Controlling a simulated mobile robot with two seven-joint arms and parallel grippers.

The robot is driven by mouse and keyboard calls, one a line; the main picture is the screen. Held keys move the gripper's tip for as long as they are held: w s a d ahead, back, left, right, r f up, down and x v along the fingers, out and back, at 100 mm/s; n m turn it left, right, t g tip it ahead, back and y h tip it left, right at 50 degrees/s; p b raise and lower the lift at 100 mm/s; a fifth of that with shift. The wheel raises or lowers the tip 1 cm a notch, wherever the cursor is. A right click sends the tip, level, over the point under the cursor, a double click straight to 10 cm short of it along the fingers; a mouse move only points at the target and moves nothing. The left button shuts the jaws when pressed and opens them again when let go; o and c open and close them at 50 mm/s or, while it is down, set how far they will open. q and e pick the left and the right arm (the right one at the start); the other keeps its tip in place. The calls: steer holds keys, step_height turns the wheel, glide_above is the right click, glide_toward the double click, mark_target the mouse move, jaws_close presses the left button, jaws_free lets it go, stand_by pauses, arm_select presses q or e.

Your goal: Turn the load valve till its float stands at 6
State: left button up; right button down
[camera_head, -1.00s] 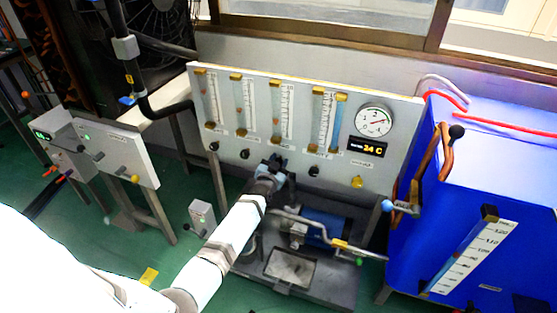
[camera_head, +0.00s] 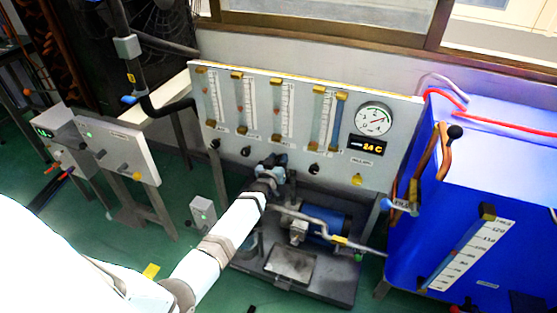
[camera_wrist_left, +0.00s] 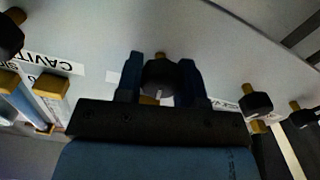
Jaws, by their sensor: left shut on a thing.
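My left gripper (camera_head: 272,170) reaches the lower part of the upright grey panel (camera_head: 335,165). In the left wrist view its two dark fingers (camera_wrist_left: 160,85) are shut on either side of a black round valve knob (camera_wrist_left: 160,75), the third from the left in the head view. This view is upside down, and the knob's label is mostly hidden. A glass flow tube (camera_head: 278,105) with a scale stands above that knob in the head view. Its float and numbers are too small to read. My right gripper is not in view.
Other black knobs (camera_head: 245,151) and (camera_head: 314,169) flank the held one. A round gauge (camera_head: 374,119) and a display reading 24 C (camera_head: 367,146) sit to the right. A blue tank (camera_head: 420,240) stands at the right; a pump (camera_head: 322,222) is below the panel.

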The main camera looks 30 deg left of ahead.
arm_select(q)
steer(key=o, duration=0.9)
steer(key=shift+o, duration=0.2)
steer(key=p+v, duration=0.3)
steer(key=v, duration=1)
steer(key=shift+s, duration=0.4)
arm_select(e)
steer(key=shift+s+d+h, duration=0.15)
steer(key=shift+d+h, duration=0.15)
arm_select(q)
steer(key=shift+f, duration=0.1)
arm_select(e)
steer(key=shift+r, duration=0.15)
